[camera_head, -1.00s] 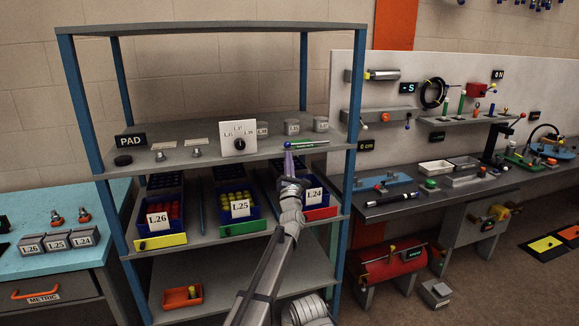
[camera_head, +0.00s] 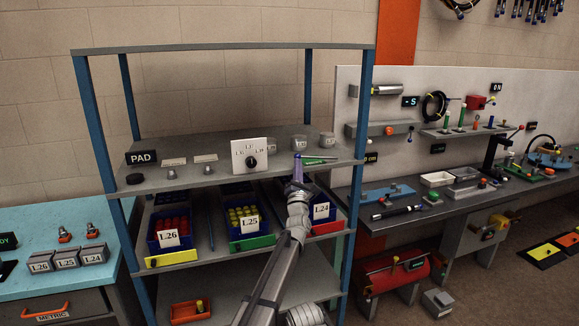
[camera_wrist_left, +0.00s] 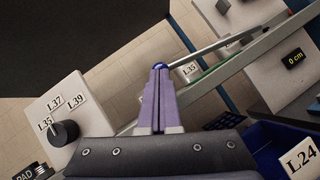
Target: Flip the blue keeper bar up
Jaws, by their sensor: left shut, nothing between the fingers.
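A thin grey bar with a blue ball end (camera_wrist_left: 215,50) runs in the left wrist view from my fingertips toward the upper right; it fits the keeper bar, though only its ball looks blue. In the head view its blue end (camera_head: 298,156) is over the front edge of the upper shelf, beside a green strip (camera_head: 318,161). My left gripper (camera_head: 297,168) has purple fingers, shut and empty, pointing up at the ball. In the left wrist view the fingertips (camera_wrist_left: 159,70) are right by the ball; touching cannot be told. My right gripper is not in view.
A white dial panel (camera_head: 250,157) stands left of the bar on the upper shelf (camera_head: 215,178). Labelled bins, including L.24 (camera_head: 321,211) and L.25 (camera_head: 250,223), sit below around my arm. A blue shelf post (camera_head: 357,150) stands to the right.

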